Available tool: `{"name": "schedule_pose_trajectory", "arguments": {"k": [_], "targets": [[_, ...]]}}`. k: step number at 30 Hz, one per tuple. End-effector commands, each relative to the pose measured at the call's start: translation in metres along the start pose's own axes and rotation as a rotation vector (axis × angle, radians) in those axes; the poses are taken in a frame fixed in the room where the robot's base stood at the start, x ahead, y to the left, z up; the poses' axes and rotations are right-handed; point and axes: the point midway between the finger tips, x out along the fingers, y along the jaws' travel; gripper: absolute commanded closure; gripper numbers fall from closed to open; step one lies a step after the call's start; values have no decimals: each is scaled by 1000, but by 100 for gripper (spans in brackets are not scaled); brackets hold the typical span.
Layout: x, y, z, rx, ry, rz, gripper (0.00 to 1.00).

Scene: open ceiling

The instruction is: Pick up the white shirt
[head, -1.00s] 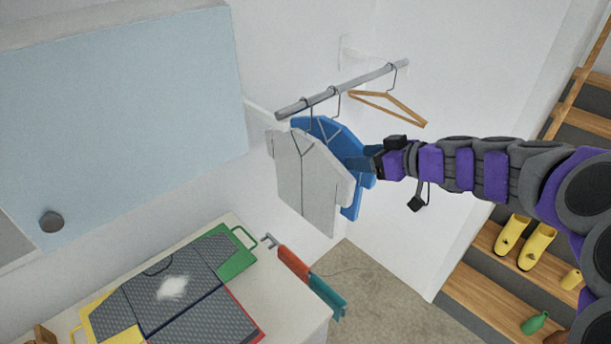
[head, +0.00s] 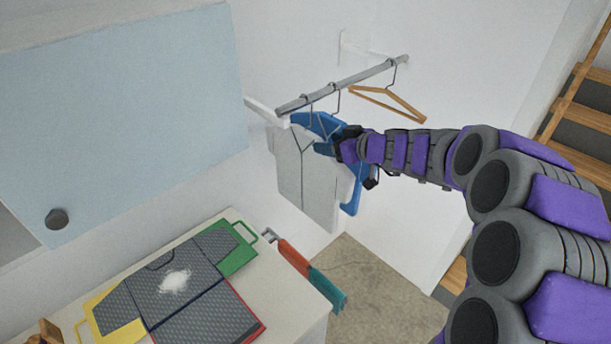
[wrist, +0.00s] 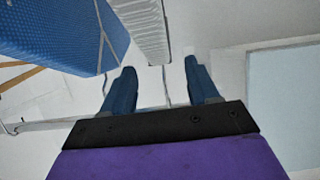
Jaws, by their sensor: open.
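The white shirt (head: 304,178) hangs on a hanger from the grey rail (head: 345,84) in the head view. A blue shirt (head: 349,198) hangs just behind it. My gripper (head: 322,148) is at the upper right part of the white shirt, in front of the blue shirt. In the wrist view my gripper (wrist: 162,78) has its two blue fingers apart with nothing held. The white shirt's ribbed edge (wrist: 143,30) lies just beyond and between the fingertips. The blue shirt (wrist: 65,32) is left of the fingers there.
An empty wooden hanger (head: 392,104) hangs at the rail's right end. A light blue cabinet (head: 120,110) is at the left. Stairs are at the right.

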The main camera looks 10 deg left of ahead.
Motion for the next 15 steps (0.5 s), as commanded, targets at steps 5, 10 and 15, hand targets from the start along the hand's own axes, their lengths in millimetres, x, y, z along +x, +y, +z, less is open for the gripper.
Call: {"name": "schedule_pose_trajectory", "arguments": {"k": [5,10,15], "targets": [[20,1,1,0,-3,0,40],[41,2,1,-3,-2,-1,40],[51,1,1,-1,-1,0,40]]}}
